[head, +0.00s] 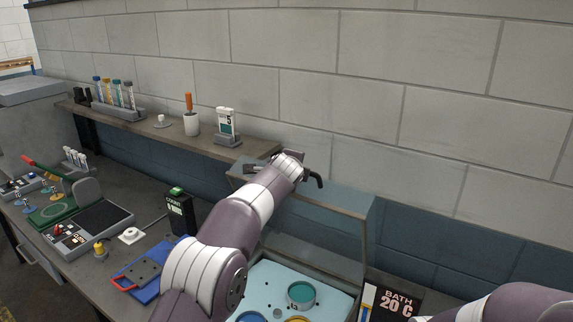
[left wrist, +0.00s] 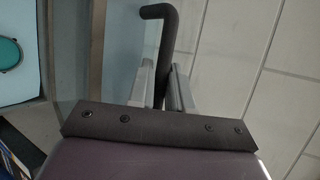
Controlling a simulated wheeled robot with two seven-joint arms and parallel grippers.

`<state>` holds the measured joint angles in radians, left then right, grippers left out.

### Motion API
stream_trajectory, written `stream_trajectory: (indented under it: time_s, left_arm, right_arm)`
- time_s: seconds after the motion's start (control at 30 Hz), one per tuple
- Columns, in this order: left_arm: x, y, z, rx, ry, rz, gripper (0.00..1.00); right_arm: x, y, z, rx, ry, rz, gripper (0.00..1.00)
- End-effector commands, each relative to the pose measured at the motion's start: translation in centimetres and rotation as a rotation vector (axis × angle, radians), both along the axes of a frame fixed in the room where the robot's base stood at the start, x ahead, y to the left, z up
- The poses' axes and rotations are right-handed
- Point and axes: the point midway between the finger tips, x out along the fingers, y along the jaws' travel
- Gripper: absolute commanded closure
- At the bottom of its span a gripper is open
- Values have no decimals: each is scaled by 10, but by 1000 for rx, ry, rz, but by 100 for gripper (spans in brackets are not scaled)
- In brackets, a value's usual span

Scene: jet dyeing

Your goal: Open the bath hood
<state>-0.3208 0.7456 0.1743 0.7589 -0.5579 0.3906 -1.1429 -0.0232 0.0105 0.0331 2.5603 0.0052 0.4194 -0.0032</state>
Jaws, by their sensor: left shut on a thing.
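The bath hood (head: 345,208) is a clear panel in a grey frame, standing raised over the pale blue bath (head: 273,284) at the lower middle of the head view. Its black bent handle (head: 318,180) sticks out at the top edge and also shows in the left wrist view (left wrist: 168,35). My left gripper (left wrist: 162,80) is shut on the handle, one finger on each side. In the head view my left arm crosses in front of the hood and hides part of it. My right arm shows at the lower right, with its gripper out of view.
A teal pot (head: 301,294) sits in the bath. A black "BATH 20 C" sign (head: 397,300) stands to its right. A black counter box (head: 180,212) and a blue tray (head: 146,290) lie to the left. A wall shelf (head: 170,133) holds tubes and a white cup.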

Motion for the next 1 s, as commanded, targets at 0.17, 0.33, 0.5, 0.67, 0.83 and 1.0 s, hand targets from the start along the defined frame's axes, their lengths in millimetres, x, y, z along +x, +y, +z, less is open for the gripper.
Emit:
stream_trajectory:
  time_s: [0.17, 0.33, 0.5, 0.67, 0.83, 1.0]
  left_arm:
    - [2, 0, -1, 1, 2, 1, 100]
    - [2, 0, -2, 1, 4, 2, 100]
    - [2, 0, -1, 1, 1, 1, 60]
    - [2, 0, -1, 0, 2, 0, 60]
    - [0, 0, -2, 0, 2, 0, 60]
    - [-15, 1, 2, -1, -2, 0, 60]
  right_arm:
    - [0, 0, 3, 0, 0, 0, 57]
    - [0, 0, 2, 0, 0, 0, 57]
    - [0, 0, 2, 0, 0, 0, 57]
    - [0, 0, 2, 0, 0, 0, 57]
    - [0, 0, 0, 0, 0, 0, 57]
    - [0, 0, -18, 0, 0, 0, 57]
